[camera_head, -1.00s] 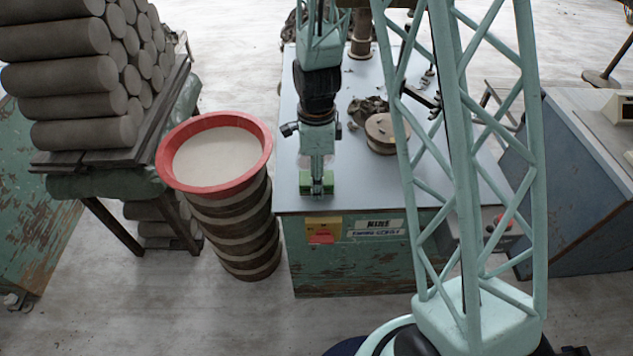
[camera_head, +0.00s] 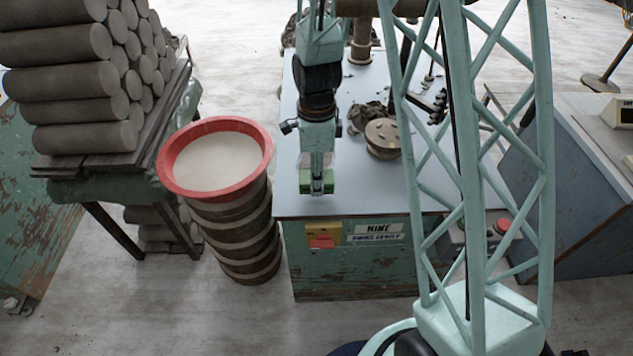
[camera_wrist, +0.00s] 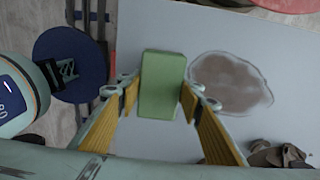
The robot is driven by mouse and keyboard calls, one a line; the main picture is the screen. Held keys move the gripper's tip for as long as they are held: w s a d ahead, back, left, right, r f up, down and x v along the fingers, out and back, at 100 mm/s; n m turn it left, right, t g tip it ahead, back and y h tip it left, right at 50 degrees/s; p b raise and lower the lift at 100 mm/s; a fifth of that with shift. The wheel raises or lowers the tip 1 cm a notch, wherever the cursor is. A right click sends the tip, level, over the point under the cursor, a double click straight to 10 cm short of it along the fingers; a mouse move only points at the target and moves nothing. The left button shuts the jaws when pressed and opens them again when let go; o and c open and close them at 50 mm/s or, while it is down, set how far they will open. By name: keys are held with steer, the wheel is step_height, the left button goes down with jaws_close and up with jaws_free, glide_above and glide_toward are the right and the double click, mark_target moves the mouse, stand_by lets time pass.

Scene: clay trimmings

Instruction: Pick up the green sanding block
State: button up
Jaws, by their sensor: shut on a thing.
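The green sanding block (camera_wrist: 162,84) is between the two fingers of my gripper (camera_wrist: 158,100) in the wrist view, with a finger against each side. In the head view the block (camera_head: 305,185) shows at the lower end of my gripper (camera_head: 316,188), near the front left edge of the grey worktable (camera_head: 390,195). The fingers cover the middle of the block there. The block looks level; I cannot tell for sure how far it is above the tabletop.
A red-rimmed bucket of pale material (camera_head: 262,150) stands close to the table's left. A round wooden piece (camera_head: 384,138) and dark clay scraps (camera_head: 366,114) lie on the table. A brownish wet patch (camera_wrist: 232,82) lies beside the block. Stacked clay logs (camera_head: 70,95) are at left.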

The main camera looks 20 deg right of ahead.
steer(key=shift+r+p, duration=0.75)
steer(key=shift+r, duration=2.95)
steer(key=shift+o, duration=0.7)
steer(key=shift+w, duration=0.1)
